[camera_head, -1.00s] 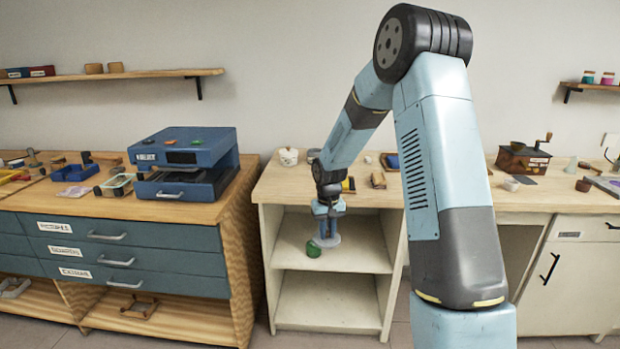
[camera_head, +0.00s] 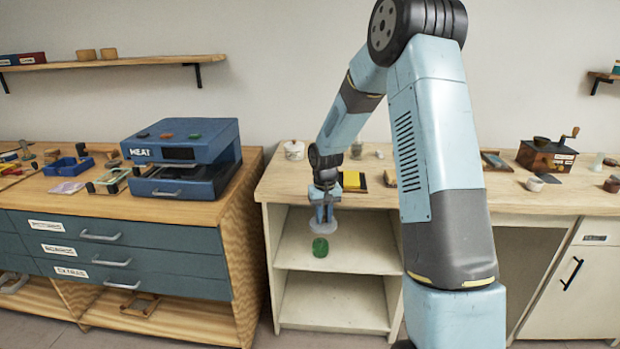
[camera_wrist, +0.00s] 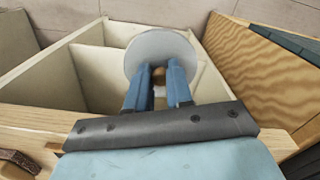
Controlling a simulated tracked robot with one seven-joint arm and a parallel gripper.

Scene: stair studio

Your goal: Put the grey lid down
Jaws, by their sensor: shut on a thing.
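The grey lid (camera_head: 323,228) is a pale round disc held below my gripper (camera_head: 323,212), at the upper opening of the cream shelf unit (camera_head: 338,320). In the wrist view the lid (camera_wrist: 150,46) shows as a broad disc just beyond my gripper (camera_wrist: 158,78). The two blue fingers are shut on the lid's handle side, with a small brown part between them. A green round thing (camera_head: 320,248) is just below the lid in the head view. I cannot tell whether they touch.
The middle shelf (camera_head: 365,258) looks bare around the green thing. The worktop (camera_head: 280,185) above holds a white pot (camera_head: 294,150) and other small items. A wooden cabinet with drawers (camera_head: 115,250) stands to the left, with a blue machine (camera_head: 185,158) on top.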

